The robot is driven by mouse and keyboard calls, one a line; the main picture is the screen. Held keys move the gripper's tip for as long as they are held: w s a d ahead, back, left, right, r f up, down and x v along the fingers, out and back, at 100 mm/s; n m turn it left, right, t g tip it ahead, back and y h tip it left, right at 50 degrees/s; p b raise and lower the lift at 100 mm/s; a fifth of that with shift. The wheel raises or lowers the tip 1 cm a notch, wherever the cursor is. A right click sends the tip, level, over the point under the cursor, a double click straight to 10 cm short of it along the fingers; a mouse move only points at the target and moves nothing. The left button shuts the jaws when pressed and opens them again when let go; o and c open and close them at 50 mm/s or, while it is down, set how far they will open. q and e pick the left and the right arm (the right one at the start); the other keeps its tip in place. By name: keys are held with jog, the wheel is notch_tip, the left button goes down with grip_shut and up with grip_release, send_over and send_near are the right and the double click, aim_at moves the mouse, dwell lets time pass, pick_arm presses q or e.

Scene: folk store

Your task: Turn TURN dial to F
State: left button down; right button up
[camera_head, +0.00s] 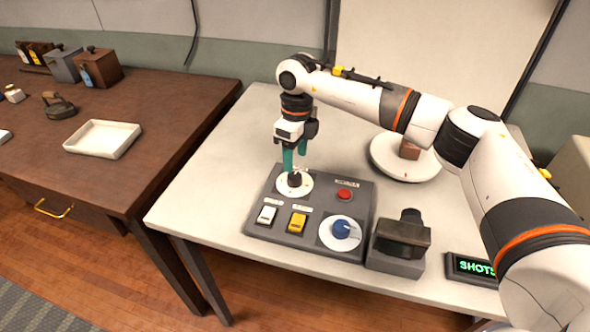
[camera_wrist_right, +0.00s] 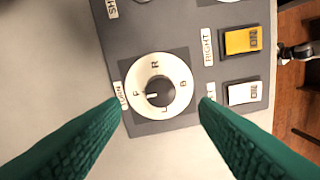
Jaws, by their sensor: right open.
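The TURN dial (camera_wrist_right: 160,88) has a white face with letters around a dark knob (camera_wrist_right: 160,92). A small white mark on the knob points left in the right wrist view, toward a letter that looks like F. In the head view the dial's white face (camera_head: 280,187) is at the back left of the grey panel (camera_head: 262,222), with its black knob (camera_head: 294,180) upright. My right gripper (camera_head: 295,160) points down over the dial, its green fingers open. In the right wrist view the open fingertips (camera_wrist_right: 161,104) are on either side of the dial, not closed on the knob. My left gripper is not seen.
The panel also has a white switch (camera_head: 266,215), a yellow switch (camera_head: 298,222), a red button (camera_head: 344,195) and a blue knob (camera_head: 341,229). A dark device (camera_head: 400,240) and a SHOTS display (camera_head: 473,268) stand to its right. A round turntable (camera_head: 385,165) is behind.

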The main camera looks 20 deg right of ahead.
aim_at(296, 173)
notch_tip(296, 173, up, 6)
jog(key=shift+r+b, duration=0.2)
jog(key=shift+b, duration=0.25)
jog(key=shift+w+d, duration=0.1)
